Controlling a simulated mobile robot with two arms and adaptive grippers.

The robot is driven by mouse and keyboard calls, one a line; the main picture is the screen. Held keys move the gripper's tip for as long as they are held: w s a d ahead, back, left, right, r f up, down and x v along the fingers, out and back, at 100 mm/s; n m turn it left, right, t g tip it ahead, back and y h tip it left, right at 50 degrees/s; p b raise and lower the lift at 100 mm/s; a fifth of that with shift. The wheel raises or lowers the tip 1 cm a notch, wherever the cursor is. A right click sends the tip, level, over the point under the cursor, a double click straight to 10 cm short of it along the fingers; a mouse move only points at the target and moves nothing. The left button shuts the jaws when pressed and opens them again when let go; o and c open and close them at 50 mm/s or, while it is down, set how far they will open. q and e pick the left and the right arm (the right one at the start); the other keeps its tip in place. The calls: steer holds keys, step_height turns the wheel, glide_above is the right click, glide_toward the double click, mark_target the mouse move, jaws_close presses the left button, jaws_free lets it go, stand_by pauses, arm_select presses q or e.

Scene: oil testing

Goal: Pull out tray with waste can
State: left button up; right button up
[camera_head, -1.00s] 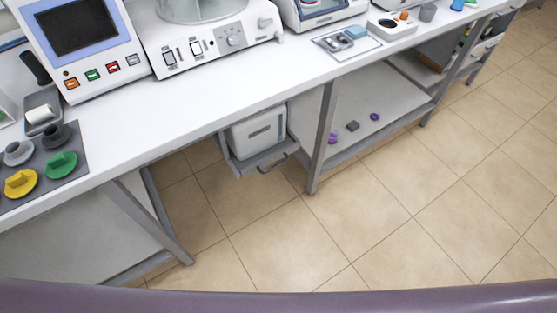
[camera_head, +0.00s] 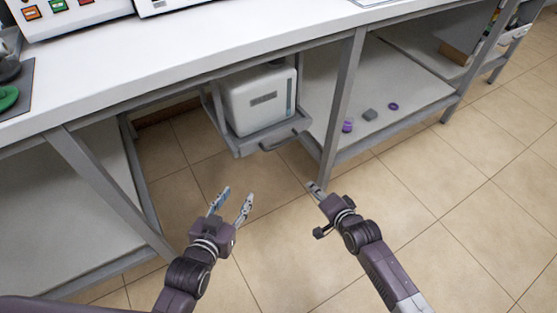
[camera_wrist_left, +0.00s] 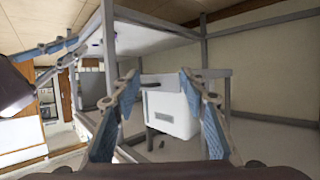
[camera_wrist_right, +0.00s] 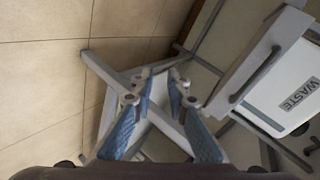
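The white waste can (camera_head: 262,98) sits on a grey tray (camera_head: 243,147) hung under the bench. The tray has a dark handle (camera_head: 282,141) on its front edge. In the right wrist view the can is labelled WASTE (camera_wrist_right: 298,95) and the tray handle (camera_wrist_right: 256,74) shows at the right. My left gripper (camera_head: 234,191) is open and empty, below and in front of the tray; the can shows between its fingers in the left wrist view (camera_wrist_left: 168,108). My right gripper (camera_wrist_right: 175,78) is open and empty; in the head view it is right of the tray, by a table leg.
A grey table leg (camera_head: 340,115) stands right of the tray, close to my right gripper. A lower shelf (camera_head: 415,88) with small purple and grey items lies beyond it. The white bench top (camera_head: 190,50) is above. The tiled floor in front is clear.

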steer(key=w+a+r+m+t+y+b, duration=0.1)
steer(key=w+a+r+t+y+b, duration=0.15)
steer(key=a+r+b, duration=0.2)
steer(key=m+y+b, duration=0.1)
steer(key=m+b, duration=0.1)
glide_toward(279, 146)
steer(key=x, duration=0.3)
steer(key=b+x, duration=0.3)
steer(key=x, duration=0.4)
steer(key=shift+w+f, duration=0.1)
steer(key=shift+f, duration=0.05)
arm_select(q)
steer(key=s+r+t+h, duration=0.2)
steer(key=r+t, duration=0.4)
steer(key=r, duration=0.9)
steer(key=s+r+t+h, duration=0.2)
steer(key=s+r+t, duration=0.3)
steer(key=r, duration=1.1)
steer(key=shift+s+d+t, duration=0.2)
steer(key=shift+t, duration=0.7)
arm_select(e)
steer(key=shift+w+a, duration=0.1)
steer(key=shift+w, duration=0.05)
jaws_close()
